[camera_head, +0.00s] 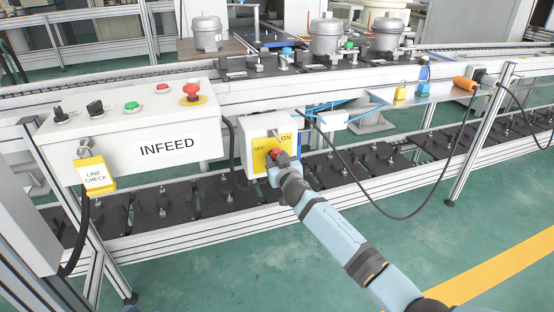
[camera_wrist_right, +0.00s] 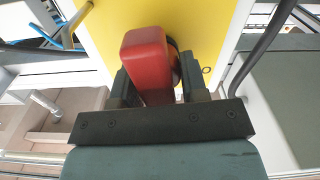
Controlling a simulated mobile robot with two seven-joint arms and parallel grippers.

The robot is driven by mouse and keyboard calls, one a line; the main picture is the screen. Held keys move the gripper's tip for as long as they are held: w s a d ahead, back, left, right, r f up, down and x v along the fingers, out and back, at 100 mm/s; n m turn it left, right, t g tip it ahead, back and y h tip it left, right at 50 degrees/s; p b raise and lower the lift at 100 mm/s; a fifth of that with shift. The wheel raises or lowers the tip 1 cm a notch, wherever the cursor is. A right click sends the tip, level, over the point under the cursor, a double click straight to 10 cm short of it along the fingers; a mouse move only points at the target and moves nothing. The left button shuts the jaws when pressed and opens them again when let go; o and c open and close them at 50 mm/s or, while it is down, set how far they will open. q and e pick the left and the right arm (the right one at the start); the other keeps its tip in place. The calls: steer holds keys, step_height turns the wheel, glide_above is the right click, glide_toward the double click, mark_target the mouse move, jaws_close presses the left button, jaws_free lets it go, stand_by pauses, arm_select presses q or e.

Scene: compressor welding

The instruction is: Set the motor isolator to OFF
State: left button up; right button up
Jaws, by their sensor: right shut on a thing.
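The motor isolator is a white box with a yellow plate (camera_head: 257,144) marked OFF at the left and ON at the upper right. Its red handle (camera_head: 273,154) is mostly covered by my right gripper (camera_head: 281,163) in the head view. In the right wrist view the red handle (camera_wrist_right: 147,50) stands between the two dark fingers of my right gripper (camera_wrist_right: 157,84), which is shut on it. The yellow plate (camera_wrist_right: 105,30) lies behind. Which mark the handle points to is hard to tell.
The INFEED control box (camera_head: 140,135) with knobs, buttons and a yellow LINE CHECK tag (camera_head: 95,175) is to the left. A black cable (camera_head: 375,205) hangs to the right. A yellow padlock (camera_head: 400,92) and a blue one (camera_head: 423,89) are on a ledge at the right.

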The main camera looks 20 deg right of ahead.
steer(key=shift+n, duration=0.8)
steer(key=n+p, duration=0.1)
steer(key=n, duration=0.1)
steer(key=shift+a+n, duration=0.1)
steer(key=shift+n, duration=0.3)
steer(key=n+p, duration=0.1)
steer(key=n, duration=0.2)
steer(key=shift+f+n, duration=0.1)
steer(key=shift+n, duration=0.2)
steer(key=n, duration=0.4)
steer(key=shift+p, duration=0.4)
steer(key=n, duration=0.3)
steer(key=shift+a+f, duration=0.1)
arm_select(q)
steer(key=shift+n+t, duration=0.3)
steer(key=shift+t, duration=0.5)
steer(key=shift+s+a+r+p, duration=0.1)
steer(key=shift+a+r+p, duration=0.1)
steer(key=shift+r, duration=0.85)
steer(key=shift+s+a+r+p, duration=0.1)
steer(key=shift+a+r+p, duration=0.1)
steer(key=shift+r, duration=0.8)
arm_select(e)
steer(key=shift+n, duration=0.9)
arm_select(q)
steer(key=shift+f, duration=0.1)
